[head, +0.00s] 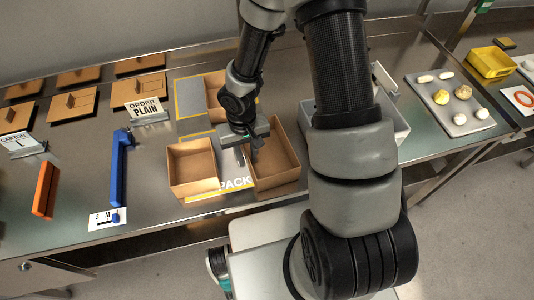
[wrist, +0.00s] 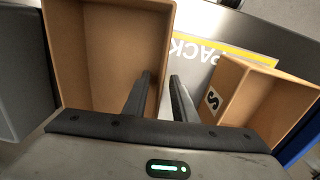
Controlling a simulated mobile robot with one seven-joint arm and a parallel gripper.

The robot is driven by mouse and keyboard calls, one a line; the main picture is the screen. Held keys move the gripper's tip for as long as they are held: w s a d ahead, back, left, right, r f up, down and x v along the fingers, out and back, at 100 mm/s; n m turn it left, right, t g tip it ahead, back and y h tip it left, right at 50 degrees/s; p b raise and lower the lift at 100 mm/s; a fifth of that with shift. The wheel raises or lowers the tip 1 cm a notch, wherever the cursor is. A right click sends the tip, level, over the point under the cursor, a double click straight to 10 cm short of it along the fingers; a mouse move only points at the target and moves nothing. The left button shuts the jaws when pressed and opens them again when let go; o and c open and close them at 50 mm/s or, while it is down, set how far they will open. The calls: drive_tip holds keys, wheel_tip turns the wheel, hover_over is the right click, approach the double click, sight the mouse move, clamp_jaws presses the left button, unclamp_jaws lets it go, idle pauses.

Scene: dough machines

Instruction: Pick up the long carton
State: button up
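The long carton (head: 273,181) is an open-topped brown box on the pack area of the steel counter, right of a smaller square carton (head: 194,181). In the wrist view the long carton (wrist: 105,50) fills the upper left, empty inside. My gripper (head: 253,145) is over the long carton's left side. In the wrist view my gripper (wrist: 162,77) is open, with one finger over the inside of the carton and the other outside, the side wall between them. I cannot tell whether either finger touches the wall.
The smaller carton, marked S in the wrist view (wrist: 262,105), stands close beside my gripper. Another carton (head: 213,90) is behind, partly hidden by my arm. An "ORDER PLAIN" sign (head: 147,110) and a blue bar (head: 119,165) are to the left. A grey bin (head: 390,110) stands right.

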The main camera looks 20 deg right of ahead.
drive_tip(key=shift+f, duration=0.15)
clamp_jaws()
